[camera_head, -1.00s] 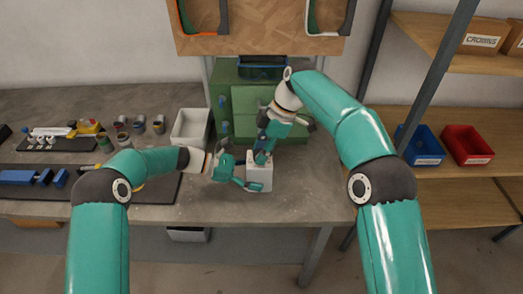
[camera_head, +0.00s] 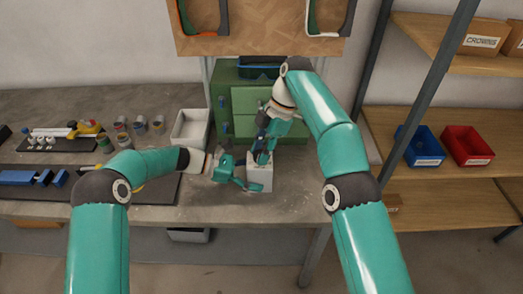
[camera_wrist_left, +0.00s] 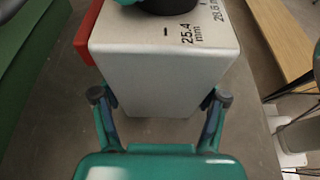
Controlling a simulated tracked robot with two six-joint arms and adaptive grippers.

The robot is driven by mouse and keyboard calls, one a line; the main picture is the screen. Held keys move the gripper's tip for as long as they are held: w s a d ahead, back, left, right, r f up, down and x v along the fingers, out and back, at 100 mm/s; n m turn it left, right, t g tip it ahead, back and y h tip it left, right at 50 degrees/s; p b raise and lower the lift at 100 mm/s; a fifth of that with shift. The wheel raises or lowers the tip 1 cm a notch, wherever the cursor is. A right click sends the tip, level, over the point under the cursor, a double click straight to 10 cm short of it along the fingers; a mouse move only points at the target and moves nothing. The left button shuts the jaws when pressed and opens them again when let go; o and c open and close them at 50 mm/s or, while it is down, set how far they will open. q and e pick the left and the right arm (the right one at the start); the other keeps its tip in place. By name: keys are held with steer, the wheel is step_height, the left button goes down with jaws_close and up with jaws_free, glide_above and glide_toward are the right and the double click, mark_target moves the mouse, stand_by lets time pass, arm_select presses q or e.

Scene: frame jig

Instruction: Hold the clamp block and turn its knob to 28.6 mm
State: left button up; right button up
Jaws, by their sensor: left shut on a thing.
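The clamp block (camera_head: 261,180) is a light grey block on the bench in front of the green cabinet. In the left wrist view the block (camera_wrist_left: 150,75) shows the marks "25.4 mm" and "28.6 mm" on its top. Its dark knob (camera_wrist_left: 165,5) is cut off at the top edge, so its setting cannot be read. My left gripper (camera_head: 245,177) is shut on the block, with a finger on each side, as the left wrist view (camera_wrist_left: 160,98) shows. My right gripper (camera_head: 262,157) is above the block at the knob; whether its fingers are closed cannot be told.
A white bin (camera_head: 190,128) stands left of the green cabinet (camera_head: 245,105). Several cans and a dark mat with blue parts (camera_head: 30,178) lie further left. A shelf with a blue bin (camera_head: 421,147) and a red bin (camera_head: 467,146) stands right. The bench right of the block is clear.

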steer(key=o, duration=0.4)
steer(key=shift+o, duration=0.2)
steer(key=shift+m, duration=0.3)
